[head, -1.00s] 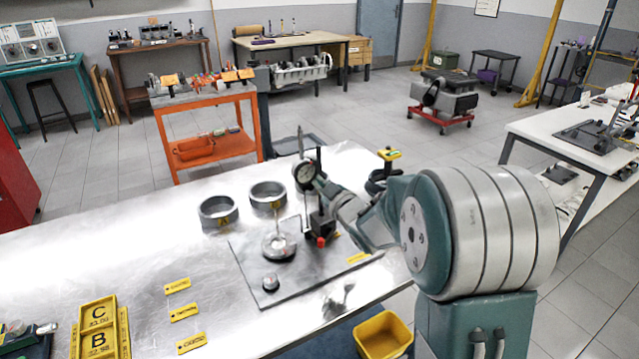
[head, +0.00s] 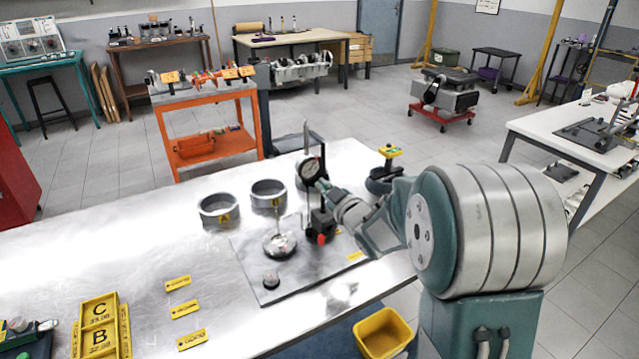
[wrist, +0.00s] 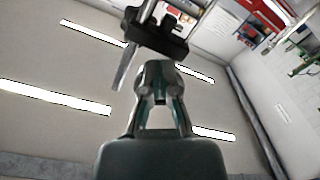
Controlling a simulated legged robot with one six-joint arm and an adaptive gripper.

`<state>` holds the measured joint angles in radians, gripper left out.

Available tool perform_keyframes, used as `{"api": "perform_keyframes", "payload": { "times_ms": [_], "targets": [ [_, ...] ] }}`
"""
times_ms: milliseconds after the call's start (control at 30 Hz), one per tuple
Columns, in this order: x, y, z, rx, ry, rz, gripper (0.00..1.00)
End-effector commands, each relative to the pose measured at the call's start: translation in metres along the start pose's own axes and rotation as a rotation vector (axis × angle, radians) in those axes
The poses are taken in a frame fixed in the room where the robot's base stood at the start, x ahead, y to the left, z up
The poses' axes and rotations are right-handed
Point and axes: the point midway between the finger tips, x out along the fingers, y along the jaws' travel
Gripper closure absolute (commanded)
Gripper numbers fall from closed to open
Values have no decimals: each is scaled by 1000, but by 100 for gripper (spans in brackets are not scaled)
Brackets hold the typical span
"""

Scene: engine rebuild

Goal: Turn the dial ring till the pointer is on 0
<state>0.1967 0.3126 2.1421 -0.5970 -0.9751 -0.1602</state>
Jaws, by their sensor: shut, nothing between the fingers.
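The dial gauge (head: 311,170), with a round pale face and dark rim, stands on a dark upright stand (head: 321,222) on a grey plate. Its pointer and numbers are too small to read. My gripper (head: 323,187) is at the lower right of the dial in the head view; whether it touches the ring cannot be told. In the wrist view my gripper (wrist: 160,97) has its fingers together with nothing visible between them. A black clamp piece (wrist: 156,38) with a metal rod is just beyond the fingertips there. The dial face is not visible in the wrist view.
Two metal rings (head: 219,209) stand behind left. Yellow tags and a lettered yellow tray (head: 99,312) lie left. The bench's left middle is clear.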

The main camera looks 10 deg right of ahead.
Motion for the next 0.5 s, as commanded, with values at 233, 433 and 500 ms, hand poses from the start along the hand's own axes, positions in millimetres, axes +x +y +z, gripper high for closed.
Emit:
{"api": "perform_keyframes", "payload": {
  "times_ms": [233,433,500],
  "targets": [
    [-26,1,0,1,0,2,100],
    [-43,0,0,1,-1,1,100],
    [-45,0,0,1,0,1,100]
  ]
}}
